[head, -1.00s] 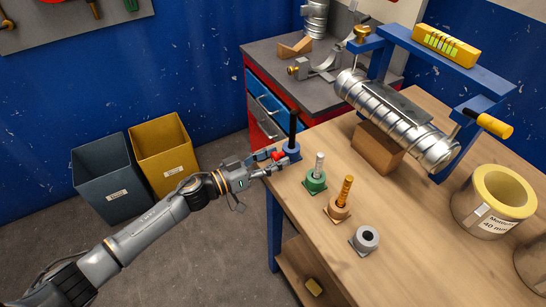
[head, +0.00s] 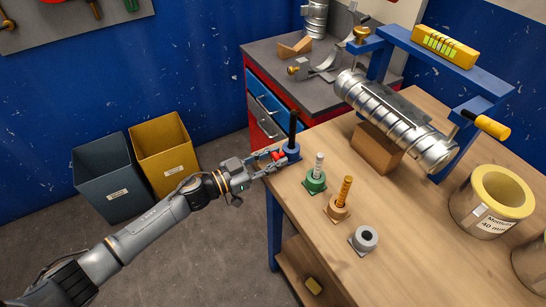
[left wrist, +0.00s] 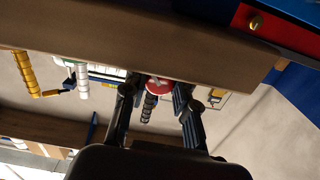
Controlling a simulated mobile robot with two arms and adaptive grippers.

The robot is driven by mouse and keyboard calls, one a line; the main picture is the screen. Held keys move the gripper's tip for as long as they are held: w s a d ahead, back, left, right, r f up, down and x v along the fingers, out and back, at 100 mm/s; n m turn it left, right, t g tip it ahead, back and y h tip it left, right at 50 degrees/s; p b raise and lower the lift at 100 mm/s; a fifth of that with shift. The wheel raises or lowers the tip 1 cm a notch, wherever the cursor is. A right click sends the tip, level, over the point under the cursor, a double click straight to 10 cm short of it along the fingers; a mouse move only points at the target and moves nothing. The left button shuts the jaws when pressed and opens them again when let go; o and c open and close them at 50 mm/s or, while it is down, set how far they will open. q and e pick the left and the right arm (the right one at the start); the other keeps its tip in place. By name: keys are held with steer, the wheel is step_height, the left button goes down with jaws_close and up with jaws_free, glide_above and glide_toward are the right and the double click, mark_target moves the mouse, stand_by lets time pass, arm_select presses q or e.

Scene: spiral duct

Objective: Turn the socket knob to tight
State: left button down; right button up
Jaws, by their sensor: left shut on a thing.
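The socket knob (head: 278,155) is a small red knob on the side of the blue socket (head: 292,151), at the near left corner of the workbench. A black rod (head: 293,124) stands upright in that socket. My left gripper (head: 273,159) reaches in from the left and is shut on the red knob, its fingers on either side of it. In the left wrist view the knob (left wrist: 158,86) shows as a red disc with a pale bar, between the two dark fingers. How far the knob is turned cannot be told. My right gripper is not in view.
A green socket (head: 315,182), an orange-brown socket (head: 337,207) and an empty grey socket (head: 364,239) stand along the bench edge. A spiral duct (head: 394,120) rests on a wooden block (head: 377,148). Two bins (head: 162,145) stand on the floor at left.

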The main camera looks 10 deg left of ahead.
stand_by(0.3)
arm_select(q)
steer(key=c, duration=1)
jaws_free()
steer(key=v, duration=1.2)
